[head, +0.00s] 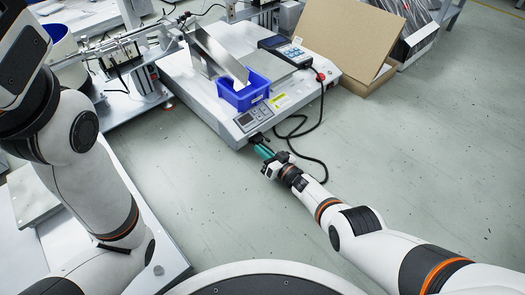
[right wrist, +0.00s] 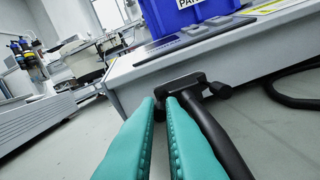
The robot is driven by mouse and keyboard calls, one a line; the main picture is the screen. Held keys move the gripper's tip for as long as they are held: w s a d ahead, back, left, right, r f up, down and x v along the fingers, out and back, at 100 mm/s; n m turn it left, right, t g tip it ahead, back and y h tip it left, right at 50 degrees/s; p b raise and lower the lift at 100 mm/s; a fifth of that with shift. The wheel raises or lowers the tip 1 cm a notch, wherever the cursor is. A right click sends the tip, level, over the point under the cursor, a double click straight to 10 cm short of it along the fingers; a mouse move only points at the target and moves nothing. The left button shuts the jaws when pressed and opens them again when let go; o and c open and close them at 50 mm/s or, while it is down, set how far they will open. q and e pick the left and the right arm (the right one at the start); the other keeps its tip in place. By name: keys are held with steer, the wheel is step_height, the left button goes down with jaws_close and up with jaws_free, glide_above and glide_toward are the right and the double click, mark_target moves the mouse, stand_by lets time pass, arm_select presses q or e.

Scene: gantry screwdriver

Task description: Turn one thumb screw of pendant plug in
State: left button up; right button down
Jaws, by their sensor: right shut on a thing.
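The black pendant plug (right wrist: 185,82) sits at the front face of the white machine (right wrist: 140,75), its thick black cable (right wrist: 215,135) running down to the right. One thumb screw (right wrist: 221,90) sticks out at the plug's right side, free of my fingers. My right gripper (right wrist: 161,104) has its two teal fingers closed at the plug's left side, on the left thumb screw, which is mostly hidden between them. In the head view my right gripper (head: 263,152) reaches the machine's lower front edge, where the plug (head: 257,138) looks small and dark. My left gripper is out of view.
A blue bin (head: 243,92) stands on the machine beside a small display panel (head: 252,116). A black cable (head: 322,105) loops from the machine's right side to the floor. A cardboard box (head: 340,40) stands behind. The floor (head: 420,150) at right is clear.

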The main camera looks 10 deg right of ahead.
steer(key=c, duration=1.5)
jaws_free()
steer(key=shift+s+d, duration=0.15)
steer(key=shift+s, duration=0.05)
steer(key=p+v, duration=0.7)
steer(key=v, duration=0.4)
steer(key=shift+s+d+p, duration=0.15)
steer(key=shift+s+p, duration=0.1)
steer(key=shift+p, duration=0.05)
